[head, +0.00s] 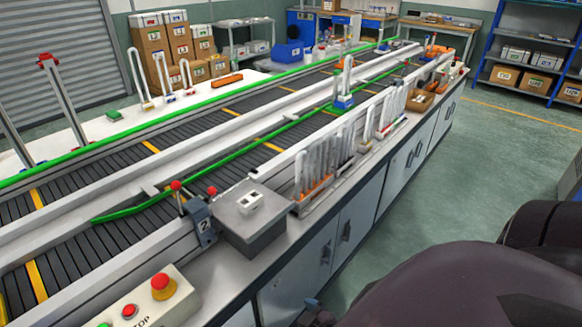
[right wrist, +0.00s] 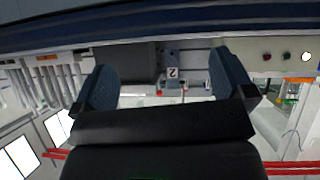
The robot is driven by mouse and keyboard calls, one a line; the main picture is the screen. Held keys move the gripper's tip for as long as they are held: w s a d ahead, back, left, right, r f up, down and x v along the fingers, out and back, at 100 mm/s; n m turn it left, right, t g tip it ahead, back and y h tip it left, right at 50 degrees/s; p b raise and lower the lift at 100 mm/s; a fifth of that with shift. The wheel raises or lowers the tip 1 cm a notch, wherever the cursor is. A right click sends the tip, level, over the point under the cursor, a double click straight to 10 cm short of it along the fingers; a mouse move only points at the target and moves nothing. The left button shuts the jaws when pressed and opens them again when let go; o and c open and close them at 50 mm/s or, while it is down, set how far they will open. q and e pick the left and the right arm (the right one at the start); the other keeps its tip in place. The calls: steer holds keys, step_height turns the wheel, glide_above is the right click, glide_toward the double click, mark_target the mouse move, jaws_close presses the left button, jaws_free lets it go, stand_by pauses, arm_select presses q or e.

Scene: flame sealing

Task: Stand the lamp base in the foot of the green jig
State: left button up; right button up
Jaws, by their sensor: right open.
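A small green block (head: 113,115) lies on the white table left of the conveyor; I cannot tell whether it is the green jig. I cannot single out the lamp base. White tubes with orange feet (head: 315,183) stand in a row in a rack on the counter. A blue holder (head: 344,102) with a white looped tube stands on the conveyor. My right gripper (right wrist: 166,82) is open in the right wrist view, with nothing between its two blue-grey fingers. My left gripper is not in view.
A grey box (head: 250,222) with a white socket-like piece (head: 250,202) stands on the counter beside the conveyor (head: 110,250). A control box with a red button (head: 162,285) is at the bottom. Shelves (head: 530,65) stand far right. The green floor (head: 480,160) is clear.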

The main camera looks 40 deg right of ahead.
steer(key=w+d+r+n+t+y+p, duration=0.1)
steer(key=w+d+r, duration=0.1)
steer(key=w+r, duration=0.3)
steer(key=w+d+r+n+t+y+p, duration=0.15)
steer(key=w+r, duration=0.25)
steer(key=w, duration=0.4)
steer(key=m+t+h+p, duration=0.1)
steer(key=m+t, duration=0.2)
steer(key=t, duration=0.1)
glide_toward(255, 202)
steer(key=r, duration=0.1)
steer(key=shift+g, duration=0.25)
steer(key=w, duration=0.3)
steer(key=w+a, duration=0.1)
steer(key=w, duration=0.1)
steer(key=shift+w+f, duration=0.1)
steer(key=shift+w, duration=0.25)
steer(key=w, duration=0.4)
steer(key=shift+w+d+f+b, duration=0.1)
steer(key=shift+w+f+b, duration=0.2)
steer(key=shift+w+b, duration=0.1)
steer(key=shift+w, duration=0.3)
